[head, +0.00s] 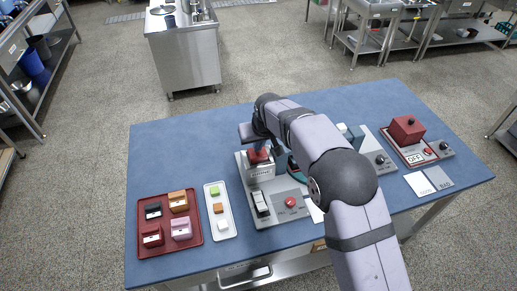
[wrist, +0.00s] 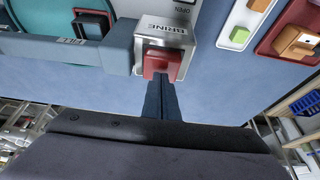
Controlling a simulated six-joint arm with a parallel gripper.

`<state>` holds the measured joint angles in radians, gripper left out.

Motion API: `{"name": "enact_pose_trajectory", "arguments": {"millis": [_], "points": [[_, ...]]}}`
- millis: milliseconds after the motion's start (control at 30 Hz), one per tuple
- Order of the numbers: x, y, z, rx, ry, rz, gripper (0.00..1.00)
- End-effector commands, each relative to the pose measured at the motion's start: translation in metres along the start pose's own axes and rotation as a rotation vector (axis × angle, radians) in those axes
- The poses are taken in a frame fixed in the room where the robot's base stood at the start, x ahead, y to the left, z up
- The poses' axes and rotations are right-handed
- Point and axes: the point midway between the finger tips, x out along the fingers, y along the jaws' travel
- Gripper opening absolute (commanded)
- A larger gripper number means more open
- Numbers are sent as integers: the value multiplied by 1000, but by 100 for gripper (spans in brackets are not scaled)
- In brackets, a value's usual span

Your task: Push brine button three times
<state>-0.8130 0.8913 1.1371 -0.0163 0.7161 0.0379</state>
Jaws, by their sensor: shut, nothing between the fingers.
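The brine button is a red block on a grey metal box labelled BRINE. In the head view the button (head: 258,157) and its box (head: 262,173) stand left of the table's middle. In the wrist view the red button (wrist: 162,63) and the label side of the box (wrist: 168,32) are at top centre. My gripper (wrist: 161,84) is shut and empty, its fingertips at the button's edge in the picture. I cannot tell whether they touch it or how far the button is pressed. In the head view my gripper (head: 259,147) is directly above the button.
A grey panel (head: 270,215) with a rocker switch (head: 261,203) and round red button (head: 290,202) lies in front. Left are a white tray (head: 211,190) of small cubes and a red tray (head: 143,204) of blocks. A red box (head: 407,129) stands right.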

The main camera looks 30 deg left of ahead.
Motion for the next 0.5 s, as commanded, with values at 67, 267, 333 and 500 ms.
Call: {"name": "enact_pose_trajectory", "arguments": {"millis": [67, 267, 333, 500], "points": [[-8, 0, -4, 0, 1, 0, 0], [-19, 0, -9, 0, 2, 0, 0], [-23, 0, -10, 0, 2, 0, 0], [-33, 0, -15, 0, 2, 0, 0]]}}
